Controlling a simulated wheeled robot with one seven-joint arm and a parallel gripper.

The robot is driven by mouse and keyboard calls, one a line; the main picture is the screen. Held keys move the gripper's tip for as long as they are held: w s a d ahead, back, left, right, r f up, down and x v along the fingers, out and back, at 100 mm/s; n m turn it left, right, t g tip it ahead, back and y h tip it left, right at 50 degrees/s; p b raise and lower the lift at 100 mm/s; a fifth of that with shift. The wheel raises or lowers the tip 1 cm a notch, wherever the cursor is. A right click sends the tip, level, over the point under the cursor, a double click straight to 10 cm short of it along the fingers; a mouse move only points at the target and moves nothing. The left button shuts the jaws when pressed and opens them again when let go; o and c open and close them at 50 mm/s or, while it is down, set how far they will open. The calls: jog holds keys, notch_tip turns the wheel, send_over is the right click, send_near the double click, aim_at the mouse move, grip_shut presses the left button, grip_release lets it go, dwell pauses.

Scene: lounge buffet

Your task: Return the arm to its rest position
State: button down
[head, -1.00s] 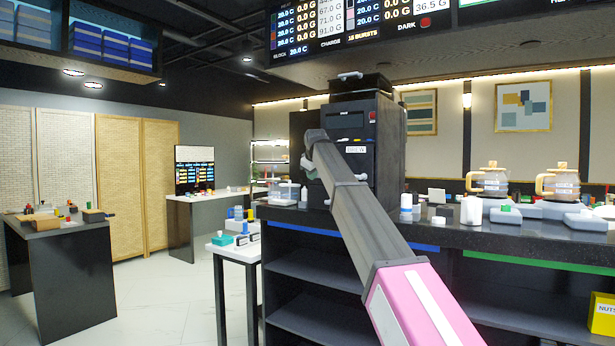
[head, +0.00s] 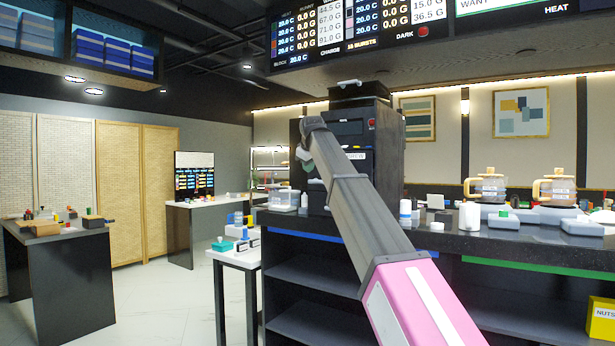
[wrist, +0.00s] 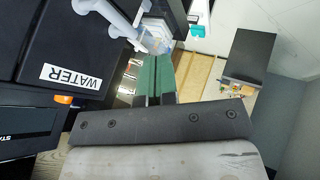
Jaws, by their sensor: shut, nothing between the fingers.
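My arm (head: 365,215) reaches up and away from the lower right, with its far end in front of the dark machine (head: 385,150). My gripper (wrist: 155,65) shows in the wrist view as two green fingers side by side, shut with nothing between them. In the head view the gripper (head: 308,168) is small and partly hidden by my arm, above the dark counter (head: 450,242). In the wrist view a black machine face with a WATER label (wrist: 72,77) is close on the left.
Two coffee pots (head: 488,186) (head: 556,188) stand on grey bases at the right of the counter. A clear container (head: 284,198) sits at its left end. A white side table (head: 238,258) and a dark table (head: 65,270) stand left, with open floor between.

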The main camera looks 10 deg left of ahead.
jog(key=shift+s+d+r, duration=0.15)
jog(key=shift+s+r, duration=0.25)
jog(key=shift+r, duration=0.05)
jog(key=shift+f, duration=0.1)
jog(key=s+d+f+m+g+h, duration=0.15)
jog(key=d+f, duration=0.55)
jog(key=f, duration=0.8)
jog(key=s+d+f+m+g, duration=0.15)
jog(key=d+f, duration=0.55)
jog(key=f, duration=0.9)
jog(key=s+d+f+m+g, duration=0.1)
jog(key=s+d+f+m, duration=0.15)
jog(key=d+f, duration=0.85)
jog(key=s+d+f+m+g, duration=0.1)
jog(key=s+d+f, duration=0.3)
jog(key=s+f, duration=0.4)
jog(key=s+d+f+m+g, duration=0.1)
jog(key=s+d+f+m, duration=0.2)
jog(key=s+f, duration=0.6)
jog(key=s+d+f+m+g, duration=0.1)
jog(key=s+d+f, duration=0.5)
jog(key=f, duration=0.9)
jog(key=s+m, duration=0.1)
jog(key=s, duration=0.2)
jog(key=shift+s+f+g+h, duration=0.15)
jog(key=shift+f+g+h, duration=0.15)
jog(key=shift+f+h, duration=0.05)
jog(key=shift+m, duration=0.25)
